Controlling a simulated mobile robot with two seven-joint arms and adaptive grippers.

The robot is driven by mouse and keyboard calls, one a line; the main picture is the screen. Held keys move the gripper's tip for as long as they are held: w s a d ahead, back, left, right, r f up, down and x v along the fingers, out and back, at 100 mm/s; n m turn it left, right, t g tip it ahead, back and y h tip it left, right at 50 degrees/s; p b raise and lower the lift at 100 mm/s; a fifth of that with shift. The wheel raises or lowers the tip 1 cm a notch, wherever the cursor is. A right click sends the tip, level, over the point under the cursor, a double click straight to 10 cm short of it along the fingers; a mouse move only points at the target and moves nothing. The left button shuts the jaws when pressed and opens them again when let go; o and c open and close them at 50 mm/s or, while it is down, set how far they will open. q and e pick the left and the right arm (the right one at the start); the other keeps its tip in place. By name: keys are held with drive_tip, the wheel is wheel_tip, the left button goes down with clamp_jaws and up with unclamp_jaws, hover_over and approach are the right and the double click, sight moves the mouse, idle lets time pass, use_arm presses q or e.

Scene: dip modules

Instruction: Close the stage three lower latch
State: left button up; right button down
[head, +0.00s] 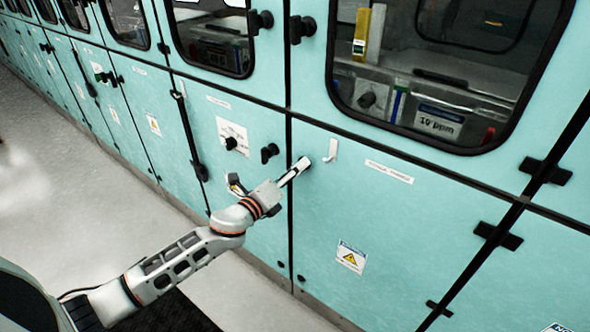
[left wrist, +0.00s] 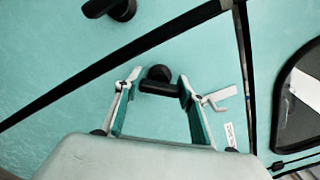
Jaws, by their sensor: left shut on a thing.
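The lower latch is a black knob with a short bar (left wrist: 160,87) on a teal panel, seen in the left wrist view. My left gripper (left wrist: 158,80) has a finger on each side of it and is shut on the bar. In the head view my left gripper (head: 301,166) reaches the left edge of the right-hand lower teal panel (head: 400,235), just right of the dark seam. There it mostly hides the latch. My right gripper is in neither view.
A white hook-shaped handle (head: 331,150) stands just right of the gripper and also shows in the left wrist view (left wrist: 215,98). Black latches (head: 270,153) sit on the neighbouring panel. A black upper latch (head: 302,29) is above. Grey floor (head: 75,165) is clear at left.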

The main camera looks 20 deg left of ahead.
use_arm(q)
drive_tip(key=n+p, duration=0.1)
drive_tip(key=n, duration=0.3)
drive_tip(key=n+p, duration=0.1)
drive_tip(key=n, duration=0.1)
drive_tip(key=shift+n, duration=0.4)
drive_tip(key=shift+f+n+p, duration=0.1)
drive_tip(key=shift+n+p, duration=0.2)
drive_tip(key=shift+n, duration=0.2)
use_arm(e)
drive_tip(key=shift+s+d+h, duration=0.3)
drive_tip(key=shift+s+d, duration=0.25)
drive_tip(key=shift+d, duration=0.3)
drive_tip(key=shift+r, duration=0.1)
use_arm(q)
drive_tip(key=o, duration=1.1)
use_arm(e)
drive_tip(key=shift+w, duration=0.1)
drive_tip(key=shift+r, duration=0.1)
use_arm(q)
drive_tip(key=v, duration=1.2)
